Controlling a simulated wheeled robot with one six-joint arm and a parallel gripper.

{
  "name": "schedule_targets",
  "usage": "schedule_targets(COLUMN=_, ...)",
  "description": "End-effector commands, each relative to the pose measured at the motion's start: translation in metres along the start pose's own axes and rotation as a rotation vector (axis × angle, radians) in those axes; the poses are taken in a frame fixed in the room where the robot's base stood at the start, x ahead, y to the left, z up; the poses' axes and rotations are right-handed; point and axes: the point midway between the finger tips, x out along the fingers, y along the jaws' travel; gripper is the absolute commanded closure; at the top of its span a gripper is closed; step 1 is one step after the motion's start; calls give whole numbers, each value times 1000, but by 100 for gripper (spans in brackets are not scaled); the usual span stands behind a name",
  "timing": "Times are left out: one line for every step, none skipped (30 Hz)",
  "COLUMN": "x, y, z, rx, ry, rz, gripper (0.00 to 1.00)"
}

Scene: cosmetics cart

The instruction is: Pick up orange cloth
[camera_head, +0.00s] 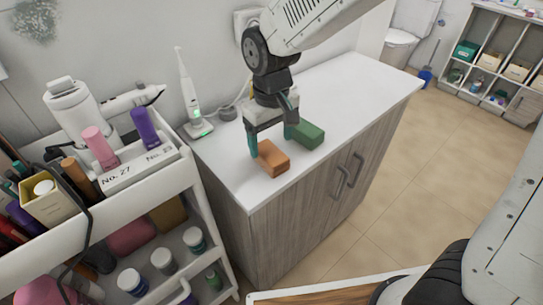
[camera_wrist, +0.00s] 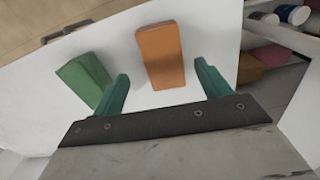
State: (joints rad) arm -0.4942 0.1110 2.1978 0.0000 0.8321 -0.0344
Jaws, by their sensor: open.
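The orange cloth (camera_head: 272,158) is a folded block lying on the white counter top near its front left corner. It also shows in the wrist view (camera_wrist: 161,56), upper middle, ahead of and between the fingers. My gripper (camera_head: 271,147) is above the counter, pointing down at the orange cloth. In the wrist view my gripper (camera_wrist: 160,90) has its two green fingers spread, with nothing held between them. Whether a finger touches the cloth I cannot tell.
A green folded cloth (camera_head: 306,134) lies just right of the orange one, outside the right finger in the head view. An electric toothbrush (camera_head: 190,95) stands at the back left of the counter (camera_head: 345,90). A loaded cart (camera_head: 205,180) stands to the left. The counter's right part is clear.

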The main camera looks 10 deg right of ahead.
Motion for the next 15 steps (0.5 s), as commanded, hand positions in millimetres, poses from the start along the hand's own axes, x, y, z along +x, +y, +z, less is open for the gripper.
schedule_targets(x=8, y=-1, z=2, rx=0, ry=-4, rz=0, gripper=24)
schedule_targets(x=12, y=-2, z=2, rx=0, ry=-4, rz=0, gripper=24)
schedule_targets(x=19, y=-3, z=3, rx=0, ry=-6, rz=0, gripper=24)
schedule_targets(x=24, y=-4, z=4, rx=0, ry=-4, rz=0, gripper=24)
schedule_targets(x=28, y=-4, z=4, rx=0, ry=-4, rz=0, gripper=24)
schedule_targets(x=34, y=-4, z=3, rx=1, ry=-4, rz=0, gripper=24)
schedule_targets(x=37, y=-4, z=3, rx=1, ry=-3, rz=0, gripper=24)
schedule_targets(x=39, y=-4, z=3, rx=1, ry=-3, rz=0, gripper=24)
schedule_targets(x=42, y=-4, z=3, rx=1, ry=-2, rz=0, gripper=24)
schedule_targets(x=43, y=-4, z=3, rx=1, ry=-2, rz=0, gripper=24)
schedule_targets(x=44, y=-4, z=3, rx=1, ry=-1, rz=0, gripper=24)
schedule_targets(x=45, y=-4, z=3, rx=1, ry=0, rz=0, gripper=24)
schedule_targets(x=45, y=-4, z=3, rx=0, ry=0, rz=0, gripper=24)
schedule_targets(x=45, y=-4, z=3, rx=0, ry=0, rz=0, gripper=24)
schedule_targets(x=45, y=-4, z=3, rx=0, ry=0, rz=0, gripper=24)
